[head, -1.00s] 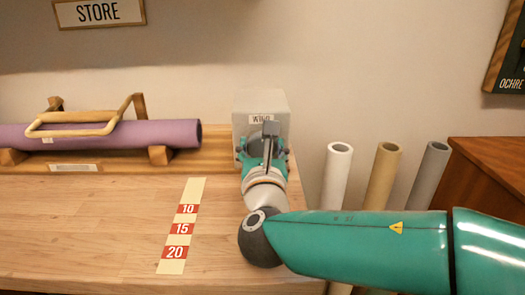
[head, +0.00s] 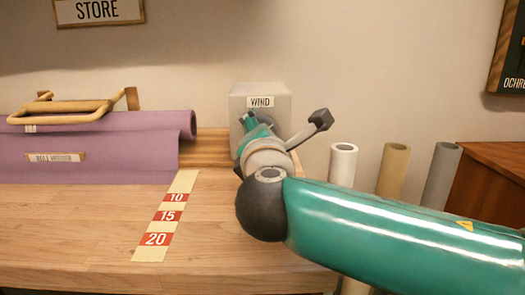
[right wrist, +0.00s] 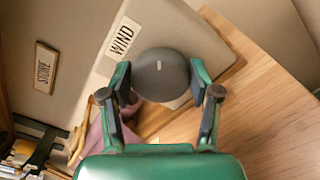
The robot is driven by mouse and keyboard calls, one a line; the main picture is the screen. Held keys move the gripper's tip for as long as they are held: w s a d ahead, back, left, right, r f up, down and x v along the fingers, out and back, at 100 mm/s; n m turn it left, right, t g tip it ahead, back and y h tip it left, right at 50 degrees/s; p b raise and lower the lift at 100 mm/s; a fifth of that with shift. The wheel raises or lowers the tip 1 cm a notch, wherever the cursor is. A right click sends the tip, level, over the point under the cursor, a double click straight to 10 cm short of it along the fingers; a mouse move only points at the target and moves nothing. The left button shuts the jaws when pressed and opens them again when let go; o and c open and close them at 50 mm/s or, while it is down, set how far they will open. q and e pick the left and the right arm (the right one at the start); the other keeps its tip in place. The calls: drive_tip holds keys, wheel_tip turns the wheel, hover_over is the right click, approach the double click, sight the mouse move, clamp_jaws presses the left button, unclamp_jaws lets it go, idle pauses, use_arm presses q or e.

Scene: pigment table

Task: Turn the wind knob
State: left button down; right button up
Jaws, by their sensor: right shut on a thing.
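The wind knob (right wrist: 161,75) is a dark round knob on the front of the light grey box labelled WIND (head: 277,98). My right gripper (right wrist: 159,80) is shut on the knob, one finger on each side of it. In the head view my right gripper (head: 252,128) is at the box's front, rolled over to one side, and hides the knob. A purple sheet (head: 90,158) hangs from its roll at the left, down to the tabletop, with a small label on it. My left gripper is not in view.
A strip marked 10, 15 and 20 (head: 181,182) lies on the wooden table (head: 75,225). A wooden handle (head: 80,112) sits over the roll. White, tan and grey rolls (head: 393,170) stand right of the table. The front of the table is clear.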

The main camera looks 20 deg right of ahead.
drive_tip(key=m+b, duration=0.2)
drive_tip(key=f+m+b, duration=0.1)
drive_tip(key=m+b, duration=0.1)
drive_tip(key=shift+d+m, duration=0.1)
drive_tip(key=shift+m, duration=0.2)
drive_tip(key=shift+m+b, duration=1.2)
drive_tip(key=shift+m, duration=0.2)
drive_tip(key=shift+r, duration=0.1)
drive_tip(key=o, duration=1.1)
drive_tip(key=shift+o, duration=0.2)
drive_tip(key=shift+r, duration=0.1)
drive_tip(key=shift+s, duration=0.1)
